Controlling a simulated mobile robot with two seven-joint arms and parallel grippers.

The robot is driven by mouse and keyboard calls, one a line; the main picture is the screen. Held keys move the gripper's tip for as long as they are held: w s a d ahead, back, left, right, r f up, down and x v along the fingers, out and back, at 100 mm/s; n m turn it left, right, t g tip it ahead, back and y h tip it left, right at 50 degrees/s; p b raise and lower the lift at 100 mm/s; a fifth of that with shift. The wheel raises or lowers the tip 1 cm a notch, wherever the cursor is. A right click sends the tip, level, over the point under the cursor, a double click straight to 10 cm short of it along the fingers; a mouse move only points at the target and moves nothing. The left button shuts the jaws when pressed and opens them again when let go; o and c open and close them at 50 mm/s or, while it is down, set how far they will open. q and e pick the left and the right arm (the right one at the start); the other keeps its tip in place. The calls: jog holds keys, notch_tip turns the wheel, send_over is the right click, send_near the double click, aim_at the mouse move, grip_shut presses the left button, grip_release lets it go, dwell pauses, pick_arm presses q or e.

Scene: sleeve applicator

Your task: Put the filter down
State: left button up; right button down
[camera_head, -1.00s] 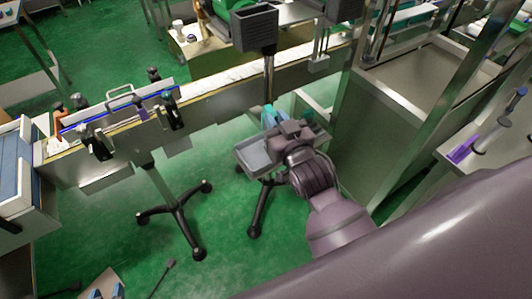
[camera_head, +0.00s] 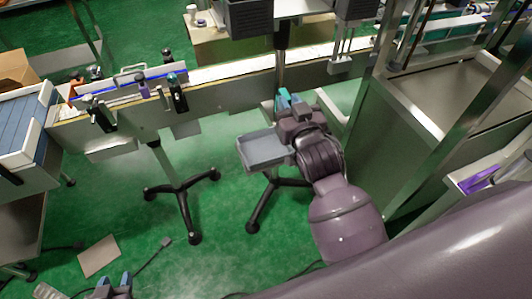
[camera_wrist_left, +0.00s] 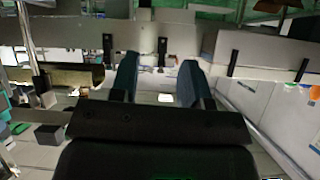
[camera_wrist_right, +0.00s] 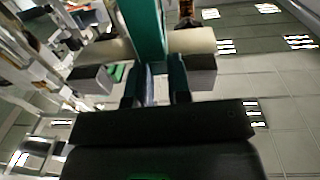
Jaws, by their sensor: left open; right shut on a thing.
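My right gripper (camera_head: 290,98) is at the centre of the head view, just beyond a shallow grey tray (camera_head: 262,150). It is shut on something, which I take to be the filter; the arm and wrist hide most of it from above. In the right wrist view, my right gripper's fingers (camera_wrist_right: 162,82) are close together, with a teal upright piece (camera_wrist_right: 145,28) directly beyond them. I cannot tell whether that piece is the held thing. My left gripper (camera_head: 114,280) is low at the left of the head view. Its blue fingers (camera_wrist_left: 158,80) stand apart and empty in the left wrist view.
A conveyor (camera_head: 215,105) runs across the back, with a post close behind my right gripper. Black stand legs (camera_head: 182,190) spread over the green floor.

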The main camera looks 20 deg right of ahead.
jog(key=w+f+m+g+h+b, duration=0.1)
jog(key=w+f+m+h+b, duration=0.15)
jog(key=w+f+b, duration=0.55)
jog(key=w+f+m+h+b, duration=0.1)
jog(key=w+f+h+b, duration=0.2)
jog(key=w+f+b, duration=0.55)
jog(key=f+b, duration=0.1)
jog(key=f, duration=0.4)
jog(key=w+f+b, duration=0.1)
jog(key=f+b, duration=0.2)
jog(key=f, duration=0.3)
jog(key=f+b, duration=0.2)
jog(key=f, duration=0.3)
jog(key=shift+w+f, duration=0.4)
jog(key=shift+f+b, duration=0.15)
jog(key=shift+b, duration=0.2)
jog(key=shift+r, duration=0.2)
jog(key=shift+f, duration=0.25)
jog(key=c, duration=1.4)
grip_release()
jog(key=shift+c, duration=0.2)
jog(key=o, duration=0.4)
pick_arm(q)
notch_tip(320, 180, down, 19)
jog(key=d+m+g, duration=0.1)
jog(key=d+m, duration=0.1)
jog(key=shift+d+f+g+h, duration=0.15)
jog(key=shift+g+h, duration=0.15)
jog(key=shift+h, duration=0.1)
